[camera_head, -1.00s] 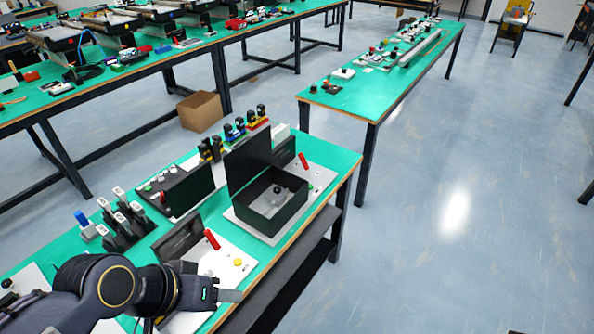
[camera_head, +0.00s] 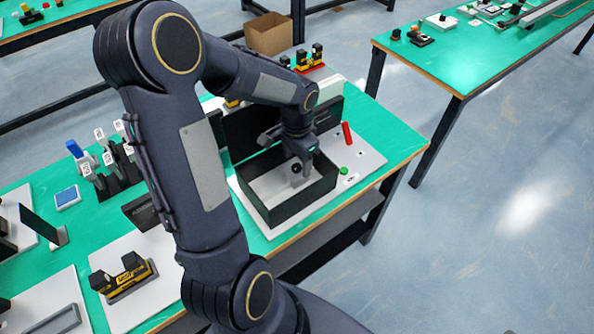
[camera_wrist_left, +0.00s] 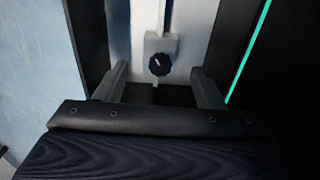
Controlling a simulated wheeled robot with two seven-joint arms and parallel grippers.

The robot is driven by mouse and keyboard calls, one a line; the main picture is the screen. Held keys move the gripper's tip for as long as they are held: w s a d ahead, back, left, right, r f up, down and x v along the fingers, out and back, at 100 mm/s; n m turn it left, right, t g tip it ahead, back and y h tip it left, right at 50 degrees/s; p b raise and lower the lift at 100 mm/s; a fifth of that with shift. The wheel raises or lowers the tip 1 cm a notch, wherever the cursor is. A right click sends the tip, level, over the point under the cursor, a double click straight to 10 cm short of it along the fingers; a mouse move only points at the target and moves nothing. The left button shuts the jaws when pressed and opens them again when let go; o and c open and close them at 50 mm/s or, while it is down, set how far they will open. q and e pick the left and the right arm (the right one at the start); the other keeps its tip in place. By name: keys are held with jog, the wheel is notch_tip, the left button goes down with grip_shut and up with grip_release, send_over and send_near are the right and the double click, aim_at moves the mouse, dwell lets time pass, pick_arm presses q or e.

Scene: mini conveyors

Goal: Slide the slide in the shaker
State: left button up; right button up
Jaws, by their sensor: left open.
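The shaker is a black open-topped box (camera_head: 305,202) with a pale inner floor, standing on a white base plate on the green table. Inside it, the slide is a small grey block with a black round knob (camera_wrist_left: 160,65); in the head view its knob (camera_head: 296,168) is partly covered by my gripper. My left gripper (camera_head: 301,172) reaches down into the box from above, jaws open. In the left wrist view, its two fingers (camera_wrist_left: 160,72) stand on either side of the slide, with a visible gap on both sides. My right gripper is not in view.
A raised black lid (camera_head: 252,130) stands behind the box. A red handle (camera_head: 347,134) and a green button (camera_head: 344,170) sit on the plate to its right. A black and yellow device (camera_head: 127,275) lies at the front left. The table's right end is clear.

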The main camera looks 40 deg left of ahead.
aim_at(286, 176)
pick_arm(q)
jog(key=shift+f, duration=2.6)
grip_shut()
jog(key=shift+s+a+r, duration=0.1)
jog(key=shift+s+a, duration=0.2)
jog(key=shift+s, duration=0.6)
jog(key=shift+s+a, duration=0.25)
jog(key=shift+s, duration=0.65)
jog(key=shift+w, duration=0.1)
grip_release()
jog(key=shift+r, duration=0.1)
